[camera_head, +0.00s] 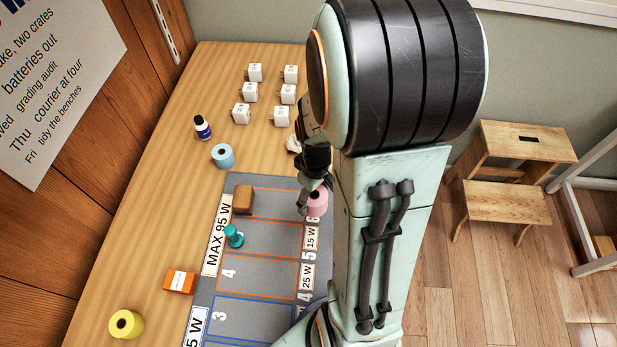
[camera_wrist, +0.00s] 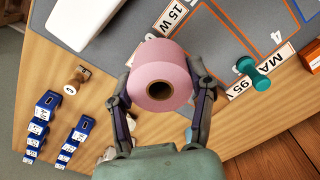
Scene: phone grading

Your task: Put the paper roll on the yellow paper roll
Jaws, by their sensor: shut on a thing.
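A pink paper roll (camera_wrist: 161,65) is clamped between the two fingers of my gripper (camera_wrist: 160,100) in the wrist view. In the head view the pink paper roll (camera_head: 317,203) shows partly behind my arm, at the right side of the grey mat, with my gripper (camera_head: 308,200) around it. I cannot tell whether it touches the mat. The yellow paper roll (camera_head: 126,324) stands upright on the wooden table at the front left, far from my gripper. A blue paper roll (camera_head: 223,156) stands near the back left of the mat.
The grey mat (camera_head: 262,275) bears a brown block (camera_head: 243,200) and a teal dumbbell-shaped object (camera_head: 234,236). An orange box (camera_head: 180,281) lies left of the mat. Bare table lies around the yellow roll.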

